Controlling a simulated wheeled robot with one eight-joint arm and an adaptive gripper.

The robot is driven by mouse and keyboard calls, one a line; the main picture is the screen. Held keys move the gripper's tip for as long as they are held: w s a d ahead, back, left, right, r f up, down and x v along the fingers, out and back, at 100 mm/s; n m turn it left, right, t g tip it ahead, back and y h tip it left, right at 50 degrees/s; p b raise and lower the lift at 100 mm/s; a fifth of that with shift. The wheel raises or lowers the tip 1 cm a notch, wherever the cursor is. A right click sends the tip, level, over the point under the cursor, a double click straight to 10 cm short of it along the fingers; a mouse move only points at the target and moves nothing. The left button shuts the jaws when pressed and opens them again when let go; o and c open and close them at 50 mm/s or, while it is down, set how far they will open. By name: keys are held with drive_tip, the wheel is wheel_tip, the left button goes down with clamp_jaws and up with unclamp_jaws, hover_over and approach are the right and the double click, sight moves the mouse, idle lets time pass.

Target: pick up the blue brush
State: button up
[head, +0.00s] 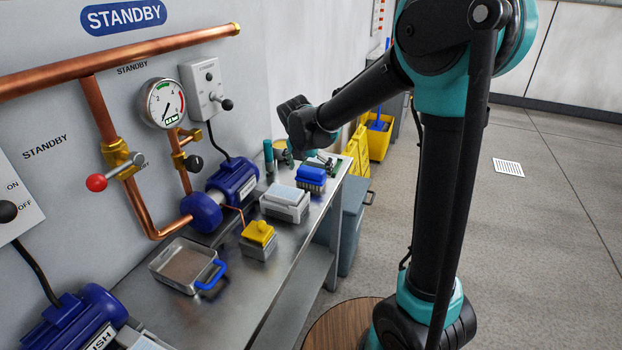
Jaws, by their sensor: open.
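The blue brush (312,173) sits on the steel bench toward its far end, blue block on top and grey bristles below. My arm reaches in from the upper right. My gripper (322,161) is small in this view, beneath the dark wrist, just beyond and above the blue brush. It is open, and nothing shows between its fingers. I cannot tell whether it touches the brush.
A white brush-like block (285,198) and a yellow one (258,234) stand nearer on the bench (245,290). A metal tray (180,263) with a blue handle lies left. A blue pump (235,181) and copper pipes line the wall. A yellow bucket (379,142) stands beyond.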

sight(310, 171)
drive_tip(key=shift+x, duration=1.85)
drive_tip(key=shift+w+a, duration=0.1)
drive_tip(key=shift+c, duration=0.5)
drive_tip(key=c, duration=1)
